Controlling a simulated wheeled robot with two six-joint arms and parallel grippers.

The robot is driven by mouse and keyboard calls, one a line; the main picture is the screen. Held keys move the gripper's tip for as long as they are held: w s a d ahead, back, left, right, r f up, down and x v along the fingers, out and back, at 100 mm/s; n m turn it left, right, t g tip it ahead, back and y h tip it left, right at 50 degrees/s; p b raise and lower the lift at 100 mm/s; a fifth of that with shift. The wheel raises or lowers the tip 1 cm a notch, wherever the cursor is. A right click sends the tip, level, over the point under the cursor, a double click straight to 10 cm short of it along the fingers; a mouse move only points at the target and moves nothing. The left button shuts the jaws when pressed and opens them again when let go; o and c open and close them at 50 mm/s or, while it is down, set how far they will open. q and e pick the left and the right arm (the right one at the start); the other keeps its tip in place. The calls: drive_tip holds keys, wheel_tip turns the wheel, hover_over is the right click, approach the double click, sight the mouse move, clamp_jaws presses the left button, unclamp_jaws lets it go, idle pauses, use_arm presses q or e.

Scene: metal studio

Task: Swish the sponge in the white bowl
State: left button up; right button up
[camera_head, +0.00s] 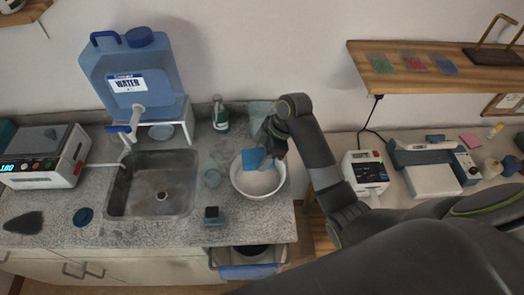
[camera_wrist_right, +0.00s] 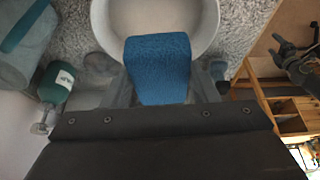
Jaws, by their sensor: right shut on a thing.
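The blue sponge (camera_head: 256,160) is held in my right gripper (camera_head: 268,153) above the back part of the white bowl (camera_head: 262,190). In the right wrist view the sponge (camera_wrist_right: 158,68) sits between the two fingers of the right gripper (camera_wrist_right: 160,85), and its far end overlaps the opening of the white bowl (camera_wrist_right: 207,30). The bowl stands upright on the speckled counter, right of the sink. Whether the sponge touches the bowl cannot be told. My left gripper is in neither view.
The metal sink (camera_head: 152,185) lies left of the bowl. A blue water jug (camera_head: 135,75) stands behind it. The counter's front edge is close.

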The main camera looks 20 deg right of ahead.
drive_tip(key=shift+f, duration=0.35)
drive_tip(key=shift+w+f, duration=0.1)
drive_tip(key=shift+f, duration=0.3)
wheel_tip(320, 180, down, 2)
drive_tip(key=shift+w+f, duration=0.15)
drive_tip(key=shift+f, duration=0.1)
drive_tip(key=shift+f+b, duration=0.3)
drive_tip(key=shift+f, duration=0.05)
drive_tip(key=shift+f+b, duration=0.65)
drive_tip(key=shift+f, duration=0.55)
drive_tip(key=shift+f+b, duration=0.5)
drive_tip(key=shift+f, duration=0.25)
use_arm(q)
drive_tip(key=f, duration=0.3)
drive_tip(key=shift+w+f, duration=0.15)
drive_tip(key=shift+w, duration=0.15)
use_arm(e)
drive_tip(key=shift+f, duration=0.4)
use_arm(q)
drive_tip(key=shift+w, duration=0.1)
